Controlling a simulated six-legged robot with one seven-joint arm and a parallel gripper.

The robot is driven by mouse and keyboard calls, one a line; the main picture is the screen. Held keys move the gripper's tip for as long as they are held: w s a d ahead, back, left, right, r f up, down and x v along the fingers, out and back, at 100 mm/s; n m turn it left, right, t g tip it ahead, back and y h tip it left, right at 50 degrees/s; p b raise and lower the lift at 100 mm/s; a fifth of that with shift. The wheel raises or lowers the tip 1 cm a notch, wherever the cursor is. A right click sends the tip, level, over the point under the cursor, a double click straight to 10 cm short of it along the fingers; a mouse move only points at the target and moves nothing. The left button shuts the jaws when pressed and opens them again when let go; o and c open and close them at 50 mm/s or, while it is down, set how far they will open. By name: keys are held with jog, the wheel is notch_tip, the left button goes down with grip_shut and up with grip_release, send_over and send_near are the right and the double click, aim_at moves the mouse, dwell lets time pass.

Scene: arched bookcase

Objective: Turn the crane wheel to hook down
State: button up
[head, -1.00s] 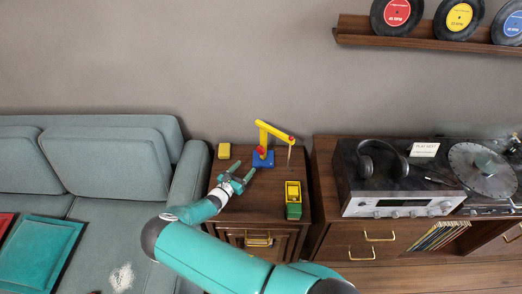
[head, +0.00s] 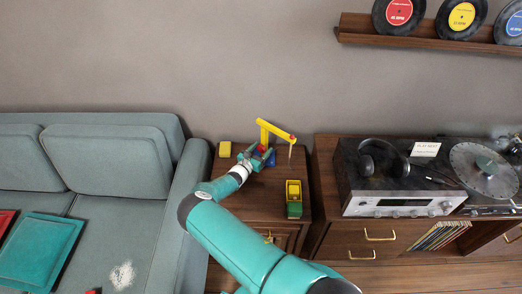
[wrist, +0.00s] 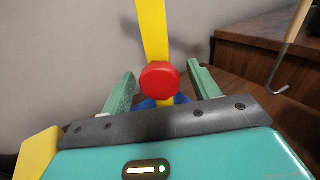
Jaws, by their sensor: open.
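The toy crane, with a yellow mast and arm (head: 276,129) and a blue base (head: 271,160), stands on the small wooden cabinet (head: 255,206). Its red wheel (wrist: 160,80) faces the wrist camera on the front of the yellow mast. My gripper (head: 262,152) is open at the crane, and its green fingers (wrist: 160,84) show on either side of the red wheel in the wrist view, with gaps between. The grey hook (wrist: 279,88) hangs at the upper right in the wrist view and below the arm tip in the head view (head: 290,153).
A yellow block (head: 225,149) lies at the cabinet's back left. A yellow and green toy truck (head: 294,198) stands at the right. The sofa (head: 110,165) is to the left, and the console with a record player (head: 482,170) is to the right.

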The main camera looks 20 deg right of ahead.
jog(key=c, duration=1)
jog(key=shift+m, duration=1.6)
jog(key=shift+o, duration=0.2)
jog(key=o, duration=1)
jog(key=shift+c, duration=0.2)
jog(key=v, duration=1.3)
jog(key=shift+s+a+f, duration=0.1)
jog(key=shift+s+a, duration=0.05)
jog(key=shift+a, duration=0.25)
